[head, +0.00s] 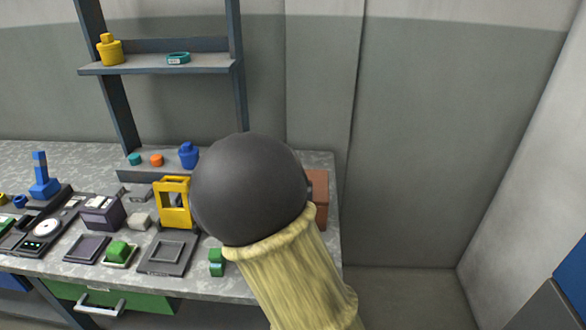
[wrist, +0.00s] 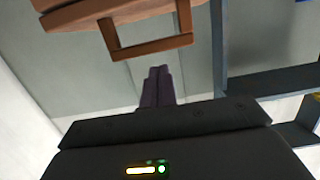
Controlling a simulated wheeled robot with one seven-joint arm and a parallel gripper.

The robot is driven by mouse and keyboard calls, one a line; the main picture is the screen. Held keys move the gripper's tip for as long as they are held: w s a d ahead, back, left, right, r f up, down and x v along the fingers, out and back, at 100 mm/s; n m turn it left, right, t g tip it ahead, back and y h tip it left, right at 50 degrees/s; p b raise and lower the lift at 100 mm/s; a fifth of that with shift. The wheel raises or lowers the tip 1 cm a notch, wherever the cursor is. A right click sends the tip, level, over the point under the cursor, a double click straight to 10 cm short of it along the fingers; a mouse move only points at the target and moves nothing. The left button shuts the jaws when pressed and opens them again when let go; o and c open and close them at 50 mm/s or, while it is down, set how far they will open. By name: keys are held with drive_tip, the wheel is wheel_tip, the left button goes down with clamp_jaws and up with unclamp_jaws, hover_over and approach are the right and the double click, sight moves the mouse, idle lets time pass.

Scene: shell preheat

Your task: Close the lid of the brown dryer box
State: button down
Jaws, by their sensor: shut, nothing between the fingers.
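The brown dryer box (head: 319,198) stands at the right end of the bench in the head view, mostly hidden behind my own arm. In the wrist view, which looks turned over, brown parts of the box (wrist: 85,14) fill the top edge. A brown open frame (wrist: 155,50) sticks out from them; it looks like the raised lid or part of it, but I cannot tell how far it stands open. My gripper (wrist: 157,72) has its dark fingers together and empty, close to the frame's outer bar in the picture. Whether they touch is unclear. The head view hides my gripper.
A yellow frame holder (head: 173,203), a grey square tray (head: 167,254) and a green item (head: 216,262) are left of my arm on the bench. A shelf rack (head: 160,66) rises behind. The wall is close behind the box; the floor right of the bench is clear.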

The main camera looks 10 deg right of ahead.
drive_tip(key=f+b+v, duration=0.1)
drive_tip(key=v, duration=0.8)
drive_tip(key=shift+s+f+b, duration=0.25)
drive_tip(key=shift+f+b, duration=0.05)
drive_tip(key=shift+f, duration=0.5)
drive_tip(key=shift+d, duration=0.1)
